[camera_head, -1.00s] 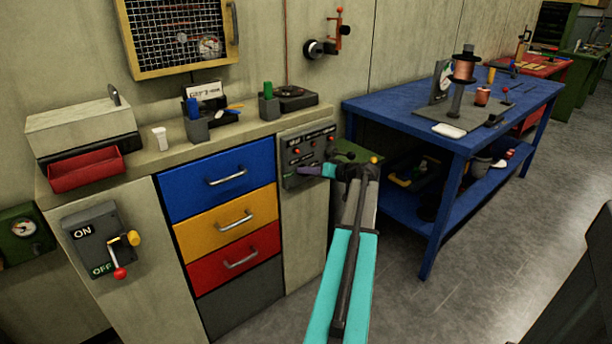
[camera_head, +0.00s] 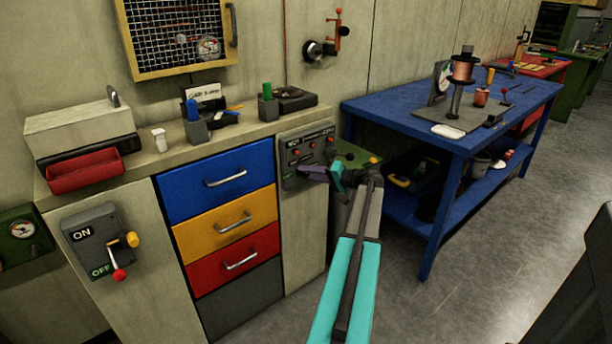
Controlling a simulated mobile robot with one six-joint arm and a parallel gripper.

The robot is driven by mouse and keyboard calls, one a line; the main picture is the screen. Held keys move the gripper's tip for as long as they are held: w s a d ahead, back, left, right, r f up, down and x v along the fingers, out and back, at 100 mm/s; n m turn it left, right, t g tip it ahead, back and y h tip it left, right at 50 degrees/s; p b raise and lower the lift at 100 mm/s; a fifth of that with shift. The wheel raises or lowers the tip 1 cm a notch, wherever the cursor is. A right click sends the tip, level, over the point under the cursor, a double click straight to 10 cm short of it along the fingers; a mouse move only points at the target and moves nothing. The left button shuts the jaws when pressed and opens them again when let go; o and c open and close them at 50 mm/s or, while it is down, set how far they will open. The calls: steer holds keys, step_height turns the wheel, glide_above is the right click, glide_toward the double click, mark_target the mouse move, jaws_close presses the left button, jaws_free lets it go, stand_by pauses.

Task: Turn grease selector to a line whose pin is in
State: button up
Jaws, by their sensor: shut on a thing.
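The grease selector panel (camera_head: 304,148) is a dark grey plate with pale labels and several small red pins, on the right end of the cabinet front. My gripper (camera_head: 322,174) is at its lower right part, with a purple finger and a teal finger showing. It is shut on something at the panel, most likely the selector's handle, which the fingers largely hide. Where the selector points, and which pins are fully in, are too small to tell.
A green-topped stand (camera_head: 357,156) is just behind my gripper. The blue workbench (camera_head: 400,112) stands to the right. A lever switch box (camera_head: 97,243) marked ON and OFF is on the left. Coloured drawers (camera_head: 205,188) fill the cabinet's middle.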

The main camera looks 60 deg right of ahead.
steer(key=shift+w+a+r, duration=0.15)
steer(key=shift+w, duration=0.05)
steer(key=o, duration=1.1)
steer(key=shift+c, duration=0.2)
steer(key=shift+s, duration=0.1)
steer(key=shift+s, duration=0.1)
steer(key=s+r, duration=0.2)
steer(key=s, duration=1.1)
steer(key=shift+s+d, duration=0.2)
steer(key=shift+d, duration=0.1)
